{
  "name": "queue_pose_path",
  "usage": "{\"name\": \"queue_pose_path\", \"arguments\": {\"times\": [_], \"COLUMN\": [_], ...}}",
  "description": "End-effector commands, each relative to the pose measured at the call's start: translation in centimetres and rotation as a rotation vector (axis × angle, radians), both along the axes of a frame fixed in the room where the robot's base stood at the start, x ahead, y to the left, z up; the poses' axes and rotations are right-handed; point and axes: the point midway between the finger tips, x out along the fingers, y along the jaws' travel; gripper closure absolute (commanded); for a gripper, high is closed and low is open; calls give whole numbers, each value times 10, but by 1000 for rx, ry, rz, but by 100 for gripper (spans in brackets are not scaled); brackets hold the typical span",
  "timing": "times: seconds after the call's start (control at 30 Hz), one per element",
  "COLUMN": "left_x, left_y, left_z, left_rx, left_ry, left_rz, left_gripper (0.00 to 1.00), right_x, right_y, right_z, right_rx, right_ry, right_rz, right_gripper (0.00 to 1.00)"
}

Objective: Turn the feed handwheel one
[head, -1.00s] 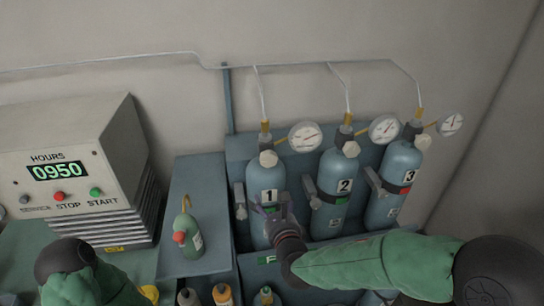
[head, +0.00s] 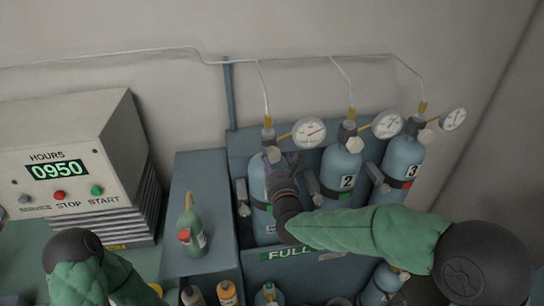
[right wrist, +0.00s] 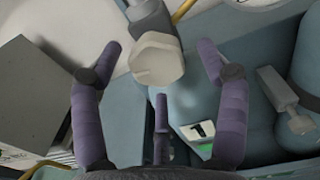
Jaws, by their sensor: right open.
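Cylinder 1 (head: 257,190) is a blue bottle at the left of the rack. Its pale faceted handwheel (right wrist: 158,60) sits on a grey valve and shows large in the right wrist view; in the head view the handwheel (head: 273,155) is beside my gripper. My right gripper (head: 285,162) is in front of the upper part of cylinder 1 and hides its number there. In the right wrist view its purple fingers (right wrist: 161,52) are spread open on either side of the handwheel, apart from it. My left gripper is out of view; only my left arm shows.
Cylinder 2 (head: 341,170) and cylinder 3 (head: 402,165) stand to the right with similar valves and gauges. A gauge (head: 309,132) sits close to the gripper. A green bottle (head: 191,238) stands on the grey cabinet, left. A control box (head: 70,140) is further left.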

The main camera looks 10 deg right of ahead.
Motion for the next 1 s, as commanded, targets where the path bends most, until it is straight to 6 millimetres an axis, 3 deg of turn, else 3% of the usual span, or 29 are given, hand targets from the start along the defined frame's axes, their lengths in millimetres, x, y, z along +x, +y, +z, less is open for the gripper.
{"name": "queue_pose_path", "arguments": {"times": [0.2, 0.57, 0.6, 0.8, 1.0], "left_x": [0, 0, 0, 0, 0], "left_y": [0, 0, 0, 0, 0], "left_z": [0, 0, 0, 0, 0], "left_rx": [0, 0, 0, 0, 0], "left_ry": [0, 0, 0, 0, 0], "left_rz": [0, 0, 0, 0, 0], "left_gripper": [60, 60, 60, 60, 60], "right_x": [20, 25, 25, 25, 24], "right_y": [0, 0, 0, 0, 0], "right_z": [0, 0, 0, -1, -2], "right_rx": [0, 0, 0, 0, -2], "right_ry": [1, 1, 1, 1, 5], "right_rz": [0, 0, 0, 0, 0], "right_gripper": [25, 25, 28, 81, 81]}}
